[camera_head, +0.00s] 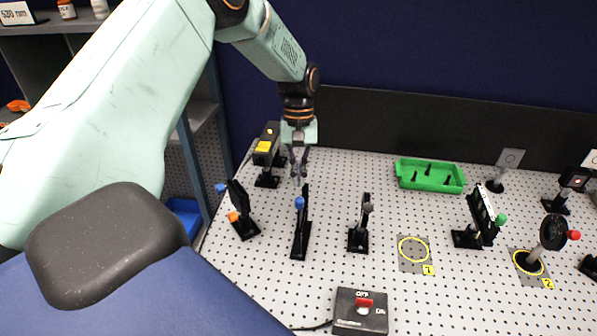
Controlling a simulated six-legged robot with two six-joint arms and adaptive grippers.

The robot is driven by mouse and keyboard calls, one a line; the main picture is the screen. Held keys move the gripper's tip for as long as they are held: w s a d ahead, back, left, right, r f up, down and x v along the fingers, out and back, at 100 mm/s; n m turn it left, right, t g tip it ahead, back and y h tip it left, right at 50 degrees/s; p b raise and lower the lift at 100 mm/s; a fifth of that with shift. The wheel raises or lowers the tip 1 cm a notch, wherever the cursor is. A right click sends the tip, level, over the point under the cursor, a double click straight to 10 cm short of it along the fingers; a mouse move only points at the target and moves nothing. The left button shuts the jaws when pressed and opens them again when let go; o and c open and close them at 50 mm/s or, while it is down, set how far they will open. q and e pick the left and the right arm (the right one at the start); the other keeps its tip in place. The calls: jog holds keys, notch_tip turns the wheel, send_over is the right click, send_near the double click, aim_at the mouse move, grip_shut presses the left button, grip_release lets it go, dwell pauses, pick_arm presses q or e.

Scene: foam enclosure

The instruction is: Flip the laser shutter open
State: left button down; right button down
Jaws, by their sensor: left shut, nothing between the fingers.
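The black laser box (267,146) with a yellow label stands on a post at the back left of the perforated table. My left gripper (298,174) points down just right of it, shut and empty. Below and in front of the gripper stands a tall, thin black mount (302,228) with a blue knob, upright. A similar mount (359,232) with a grey knob stands to its right. I cannot tell for certain which one is the shutter, or whether its flap is open. The gripper's fingertips appear close above the blue-knob mount; contact is not clear. My right gripper is not in view.
A mount with blue and orange knobs (242,216) stands at left. A switch box (361,311) sits in front. A green tray (430,176) lies at the back. Green-knob (479,218) and red-knob (552,234) mounts stand at right. The yellow-ringed spot (413,264) is empty.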

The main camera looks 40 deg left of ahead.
pick_arm(q)
jog(key=b+v, duration=0.1)
jog(key=v, duration=0.9)
jog(key=shift+b, duration=0.35)
jog(key=shift+s, duration=0.1)
jog(key=shift+d, duration=0.1)
